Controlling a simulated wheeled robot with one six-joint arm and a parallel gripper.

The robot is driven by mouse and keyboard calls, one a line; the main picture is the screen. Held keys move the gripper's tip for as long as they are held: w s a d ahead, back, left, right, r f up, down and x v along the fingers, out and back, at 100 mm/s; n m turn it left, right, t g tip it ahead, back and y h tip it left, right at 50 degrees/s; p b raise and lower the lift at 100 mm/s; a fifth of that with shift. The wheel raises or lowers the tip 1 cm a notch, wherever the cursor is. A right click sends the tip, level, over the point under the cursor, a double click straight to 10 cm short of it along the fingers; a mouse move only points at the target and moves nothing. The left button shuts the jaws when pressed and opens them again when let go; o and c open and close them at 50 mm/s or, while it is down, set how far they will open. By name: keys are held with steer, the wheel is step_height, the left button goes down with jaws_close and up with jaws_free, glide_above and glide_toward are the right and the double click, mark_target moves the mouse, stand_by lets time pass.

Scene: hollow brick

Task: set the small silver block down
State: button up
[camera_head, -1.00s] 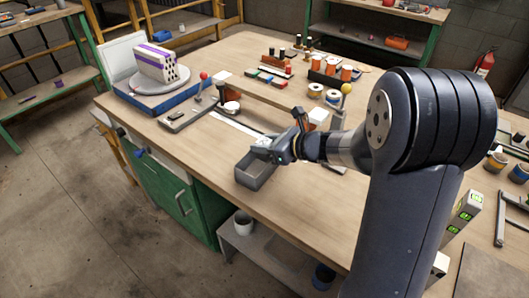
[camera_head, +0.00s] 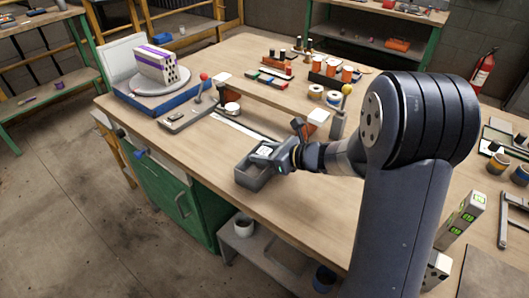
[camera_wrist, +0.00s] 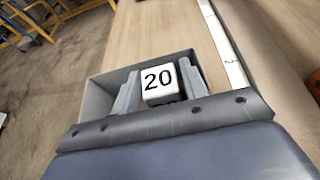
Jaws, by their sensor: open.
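The small silver block (camera_wrist: 158,80), its pale face marked 20, sits between the two fingers of my gripper (camera_wrist: 160,70) in the wrist view. The fingers are open, one on each side of the block; whether either still touches it is hard to tell. In the head view my gripper (camera_head: 268,154) is low at the open grey box (camera_head: 252,181) near the bench's front edge. The block shows there as a pale patch (camera_head: 264,150). The box's wall (camera_wrist: 96,101) surrounds the fingers and block in the wrist view. The block's underside is hidden.
A white ruled strip (camera_head: 238,127) lies behind the box. A lever with a red knob (camera_head: 204,77) and a post with a yellow knob (camera_head: 346,89) stand farther back. The wooden bench (camera_head: 215,160) is bare left of the box.

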steer(key=shift+r, duration=0.2)
steer(key=v, duration=1.2)
